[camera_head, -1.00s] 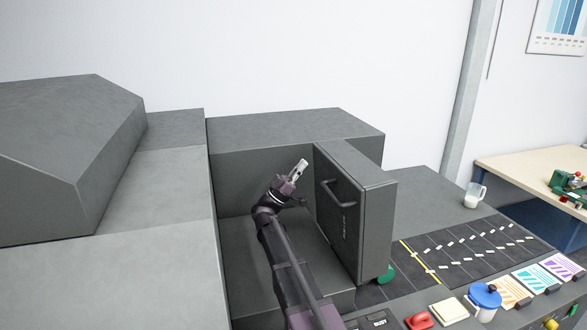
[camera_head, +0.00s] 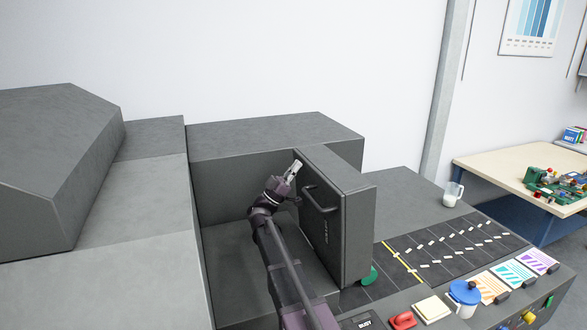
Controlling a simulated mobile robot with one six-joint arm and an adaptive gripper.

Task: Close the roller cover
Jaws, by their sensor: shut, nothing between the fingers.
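The roller cover (camera_head: 358,228) is a dark grey box-shaped door with a bar handle (camera_head: 320,199) on its left face. It stands out from the machine body (camera_head: 262,137), at the right side of an open recess (camera_head: 221,250). My gripper (camera_head: 296,166) is shut and empty. In the picture its tip lies just left of the cover's upper edge and above the handle. I cannot tell whether it touches the cover. My arm hides part of the recess.
A dark belt (camera_head: 440,262) with small white pieces lies to the right. In front are a blue-lidded jar (camera_head: 464,297), a red button (camera_head: 403,320) and coloured cards (camera_head: 513,272). A cup (camera_head: 452,195) stands behind the belt. A table (camera_head: 500,167) is at far right.

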